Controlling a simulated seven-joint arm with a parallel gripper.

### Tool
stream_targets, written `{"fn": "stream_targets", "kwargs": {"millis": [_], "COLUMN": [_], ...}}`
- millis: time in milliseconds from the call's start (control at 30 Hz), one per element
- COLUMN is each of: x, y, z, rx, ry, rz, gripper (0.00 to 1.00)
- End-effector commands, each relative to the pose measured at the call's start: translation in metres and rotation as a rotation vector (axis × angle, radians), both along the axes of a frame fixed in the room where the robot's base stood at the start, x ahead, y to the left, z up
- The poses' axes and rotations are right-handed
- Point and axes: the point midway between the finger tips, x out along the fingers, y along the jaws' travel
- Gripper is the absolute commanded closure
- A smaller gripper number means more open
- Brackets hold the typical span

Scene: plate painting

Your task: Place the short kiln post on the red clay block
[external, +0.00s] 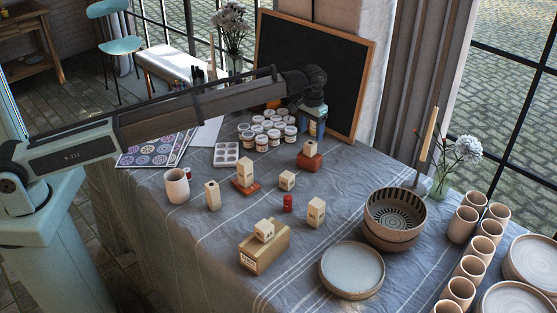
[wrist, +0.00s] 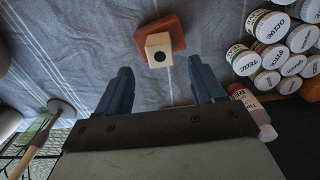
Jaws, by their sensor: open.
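My gripper (wrist: 166,85) is open and empty. In the external view my gripper (external: 313,130) hangs above a red clay block (external: 311,164) with a pale kiln post (external: 310,148) standing on it. The wrist view shows that post (wrist: 159,50) end-on, with a dark hole, on the red block (wrist: 176,30), ahead of the fingertips and apart from them. A second, flatter reddish block (external: 248,190) bears another pale post (external: 246,172). A short pale post (external: 287,180) stands on the cloth between the two blocks. Which post the task means is not certain.
Taller posts stand at left (external: 212,195) and right (external: 316,212). A pale piece (external: 264,230) lies on a wooden box (external: 265,254). A small red cylinder (external: 288,203) stands mid-cloth.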

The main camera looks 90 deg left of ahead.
Motion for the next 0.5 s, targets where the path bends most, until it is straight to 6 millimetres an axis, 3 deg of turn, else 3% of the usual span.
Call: {"fn": "stream_targets", "kwargs": {"millis": [233, 500], "x": [0.001, 0.0], "y": [0.0, 0.0], "z": [0.041, 0.059], "rx": [0.0, 0.0], "ry": [-0.001, 0.0], "rz": [0.0, 0.0], "gripper": [0.32, 0.32]}}
